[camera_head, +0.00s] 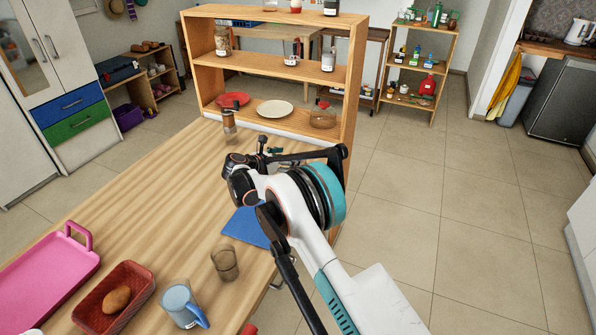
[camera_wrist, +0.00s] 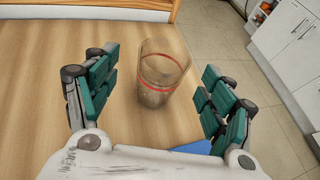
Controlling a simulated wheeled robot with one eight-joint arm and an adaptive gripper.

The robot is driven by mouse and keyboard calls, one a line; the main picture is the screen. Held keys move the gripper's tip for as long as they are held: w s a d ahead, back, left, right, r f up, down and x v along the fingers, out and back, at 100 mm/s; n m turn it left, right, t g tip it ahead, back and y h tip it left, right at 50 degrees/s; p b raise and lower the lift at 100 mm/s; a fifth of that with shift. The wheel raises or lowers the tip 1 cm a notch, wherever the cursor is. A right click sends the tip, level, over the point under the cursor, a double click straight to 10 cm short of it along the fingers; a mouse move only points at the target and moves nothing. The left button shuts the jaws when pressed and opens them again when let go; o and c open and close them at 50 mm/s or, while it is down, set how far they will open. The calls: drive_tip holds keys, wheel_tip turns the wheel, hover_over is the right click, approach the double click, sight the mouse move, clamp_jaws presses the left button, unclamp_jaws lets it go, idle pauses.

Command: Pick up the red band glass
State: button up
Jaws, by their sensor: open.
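The red band glass (camera_wrist: 163,85) is clear, with thin red rings around it. In the wrist view it stands upright on the wooden table (camera_wrist: 30,75), between the two teal-padded fingers of my gripper (camera_wrist: 160,66). The fingers are open, and table shows between the glass and each finger. In the head view my gripper (camera_head: 272,151) is low over the table near the shelf, and I cannot make out the red band glass there. Another clear glass (camera_head: 225,264) stands nearer on the table, left of my arm; no red band is clear on it.
A blue flat item (camera_head: 246,227) lies near my arm. A brown grinder (camera_head: 229,121) stands toward the shelf (camera_head: 190,60). At the near end are a blue mug (camera_head: 180,301), a red basket (camera_head: 143,272) and a pink tray (camera_head: 35,275). The table's middle left is clear.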

sight(303, 155)
drive_tip(key=x, duration=0.2)
drive_tip(key=b+x, duration=0.2)
drive_tip(key=x, duration=0.1)
drive_tip(key=shift+w+d+r, duration=0.25)
drive_tip(key=shift+d, duration=0.2)
drive_tip(key=shift+r, duration=0.1)
drive_tip(key=shift+c, duration=0.3)
drive_tip(key=c, duration=1.6)
drive_tip(key=shift+r, duration=0.1)
